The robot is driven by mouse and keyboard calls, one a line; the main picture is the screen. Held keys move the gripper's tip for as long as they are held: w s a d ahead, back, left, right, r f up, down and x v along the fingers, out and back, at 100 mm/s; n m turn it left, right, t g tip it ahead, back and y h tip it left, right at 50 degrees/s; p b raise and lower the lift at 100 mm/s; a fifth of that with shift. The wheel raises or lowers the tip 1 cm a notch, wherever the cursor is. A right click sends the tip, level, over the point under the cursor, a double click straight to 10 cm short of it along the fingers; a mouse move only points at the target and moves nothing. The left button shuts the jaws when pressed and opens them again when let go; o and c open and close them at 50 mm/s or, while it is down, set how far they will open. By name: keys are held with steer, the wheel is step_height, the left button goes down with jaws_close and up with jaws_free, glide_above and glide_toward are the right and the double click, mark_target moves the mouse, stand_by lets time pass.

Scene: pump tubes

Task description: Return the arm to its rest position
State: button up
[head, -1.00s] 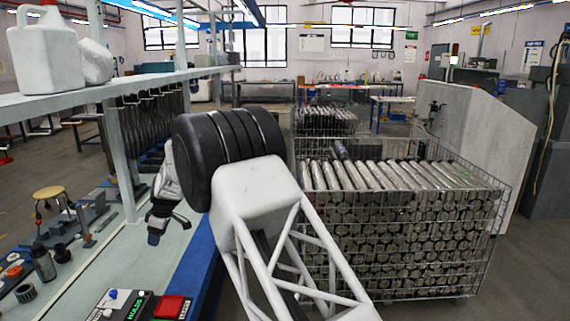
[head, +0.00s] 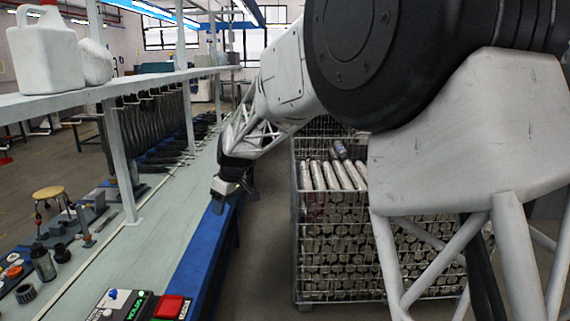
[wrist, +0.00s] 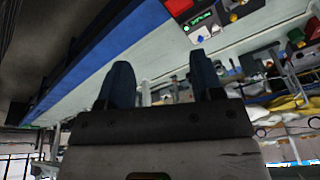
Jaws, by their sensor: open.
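My gripper (head: 232,190) hangs over the blue front edge of the workbench (head: 165,240) in the head view, with the rest of my arm reaching across the right half of the picture. In the wrist view, the two fingers of my gripper (wrist: 160,85) stand well apart with nothing between them. The bench's pale top and blue edge show beyond the fingers in the wrist view. The fingertips are small and dark in the head view.
A wire crate (head: 300,250) of metal tubes stands right of the bench, partly hidden by my arm. A control box with a red button (head: 172,307) sits at the bench's near end. A shelf with a white jug (head: 45,55) runs above. The aisle between bench and crate is narrow.

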steer(key=s+d+r+m+t+h, duration=0.1)
steer(key=s+d+r+m, duration=0.2)
steer(key=s+d, duration=0.75)
steer(key=s+d+r+m, duration=0.3)
steer(key=s+d+r, duration=0.1)
steer(key=s+d, duration=0.7)
steer(key=s+d+f+m, duration=0.2)
steer(key=s+d, duration=0.3)
steer(key=s, duration=0.3)
steer(key=s+d+f+m+h, duration=0.1)
steer(key=s+d+m, duration=0.1)
steer(key=s+d, duration=0.2)
steer(key=s+d+f+m, duration=0.2)
steer(key=s+d, duration=0.3)
steer(key=s, duration=0.6)
steer(key=shift+s+d+f+m+t+h, duration=0.3)
steer(key=shift+d+f+m+t+h, duration=0.05)
steer(key=shift+m+t+h, duration=0.05)
